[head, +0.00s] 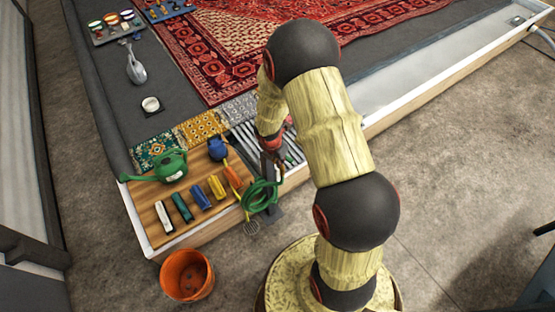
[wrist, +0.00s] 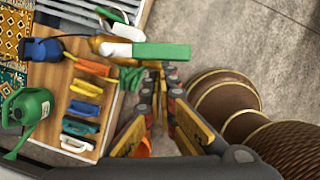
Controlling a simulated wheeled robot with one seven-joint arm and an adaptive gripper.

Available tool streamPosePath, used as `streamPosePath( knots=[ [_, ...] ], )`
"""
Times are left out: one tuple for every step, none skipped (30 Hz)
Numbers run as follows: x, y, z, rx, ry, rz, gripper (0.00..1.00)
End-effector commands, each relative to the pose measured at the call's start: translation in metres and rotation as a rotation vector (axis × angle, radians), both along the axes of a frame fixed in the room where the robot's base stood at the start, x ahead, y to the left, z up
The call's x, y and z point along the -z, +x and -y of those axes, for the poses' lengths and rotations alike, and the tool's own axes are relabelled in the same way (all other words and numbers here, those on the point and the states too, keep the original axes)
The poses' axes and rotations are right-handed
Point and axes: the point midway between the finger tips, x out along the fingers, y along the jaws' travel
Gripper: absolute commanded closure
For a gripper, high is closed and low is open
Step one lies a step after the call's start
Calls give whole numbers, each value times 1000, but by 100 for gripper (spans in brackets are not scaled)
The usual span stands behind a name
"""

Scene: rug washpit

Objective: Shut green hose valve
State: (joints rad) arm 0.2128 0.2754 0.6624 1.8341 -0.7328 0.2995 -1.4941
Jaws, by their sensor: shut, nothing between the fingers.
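In the wrist view, a green bar (wrist: 161,50), apparently the valve's lever, lies across the picture just beyond my fingertips. It joins a white piece (wrist: 116,50) beside a brass-coloured body. My gripper (wrist: 160,78) is shut and empty, close to the bar; I cannot tell whether they touch. Green hose (wrist: 131,76) shows left of the fingertips. In the head view the coiled green hose (head: 262,196) hangs at the pit's near edge. My arm and gripper largely hide the valve there.
A wooden board (head: 155,211) holds a green watering can (head: 169,165), a blue sprayer (head: 217,149) and several coloured brushes. An orange bucket (head: 187,275) stands on the floor in front. A patterned red rug (head: 215,60) lies behind. Concrete floor at right is clear.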

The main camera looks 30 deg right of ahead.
Motion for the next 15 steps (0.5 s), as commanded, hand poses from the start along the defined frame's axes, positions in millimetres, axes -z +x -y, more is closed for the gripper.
streamPosePath(
  knots=[
    [-3,-2,3,-21,0,-2,100],
    [-3,-2,4,-40,0,-2,100],
    [-3,-2,7,-68,0,-2,100],
    [-4,-2,8,-89,0,-2,100],
    [-4,-3,10,-114,1,-1,100],
    [-4,-3,13,-148,1,-3,100],
    [-4,-3,16,-176,2,-1,100],
    [-4,-3,18,-207,1,-3,100],
    [-4,-3,21,-244,1,-2,100],
    [-4,-3,23,-273,1,-2,100],
    [-4,-3,25,-301,1,-1,100],
    [-4,-2,28,-339,1,-1,100],
    [-4,-2,31,-369,0,-2,100],
    [-4,-1,33,-397,2,-1,100],
    [-4,-1,35,-436,2,-2,100]
  ],
)
